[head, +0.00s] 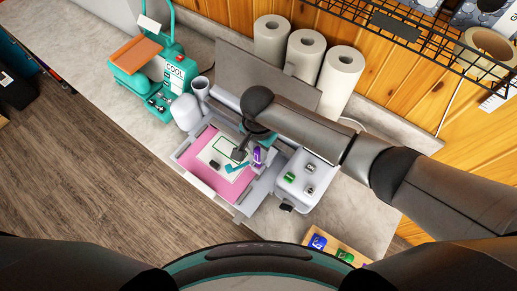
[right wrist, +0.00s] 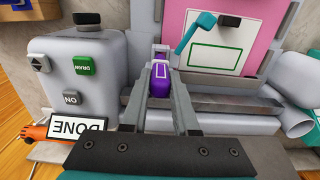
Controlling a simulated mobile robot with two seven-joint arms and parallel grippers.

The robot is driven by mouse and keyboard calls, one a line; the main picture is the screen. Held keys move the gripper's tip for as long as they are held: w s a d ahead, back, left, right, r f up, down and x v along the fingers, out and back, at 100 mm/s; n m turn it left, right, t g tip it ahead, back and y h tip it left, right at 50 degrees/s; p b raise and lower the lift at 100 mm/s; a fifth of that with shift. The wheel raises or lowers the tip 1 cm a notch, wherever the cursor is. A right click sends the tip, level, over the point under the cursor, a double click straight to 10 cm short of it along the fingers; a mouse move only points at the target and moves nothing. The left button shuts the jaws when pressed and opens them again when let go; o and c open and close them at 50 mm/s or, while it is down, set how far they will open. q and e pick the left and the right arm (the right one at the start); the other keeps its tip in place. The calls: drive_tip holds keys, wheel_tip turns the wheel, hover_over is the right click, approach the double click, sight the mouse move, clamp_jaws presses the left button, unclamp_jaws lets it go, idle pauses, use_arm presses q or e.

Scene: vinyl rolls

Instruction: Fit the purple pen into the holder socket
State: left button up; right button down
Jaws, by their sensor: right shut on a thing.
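The purple pen (right wrist: 160,84) stands between the fingers of my right gripper (right wrist: 161,75) in the right wrist view, with a pale outlined mark on its side. In the head view the pen (head: 257,155) shows as a small purple spot over the right part of the cutting machine (head: 182,158). My right gripper (head: 252,151) is shut on it. A light grey piece lies right behind the pen's top in the wrist view. I cannot tell whether it is the holder socket, nor whether the pen touches it; the pen's lower end is hidden. My left gripper is not in view.
The machine's control box (head: 305,178) with buttons stands right of the pen. White rolls (head: 305,51) stand behind; a teal press (head: 150,65) is at back left.

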sight(259, 161)
drive_tip(key=shift+f+b, duration=0.65)
drive_tip(key=shift+f, duration=1.3)
idle(0.8)
drive_tip(key=shift+s+d+f+p, duration=0.1)
drive_tip(key=shift+s+f+p, duration=0.15)
drive_tip(key=shift+f, duration=0.3)
idle(1.2)
drive_tip(key=c, duration=1.1)
unclamp_jaws()
drive_tip(key=o, duration=1)
drive_tip(key=shift+w+r, duration=0.15)
drive_tip(key=shift+w, duration=0.1)
drive_tip(key=shift+r+p, duration=0.55)
drive_tip(key=shift+r, duration=2.95)
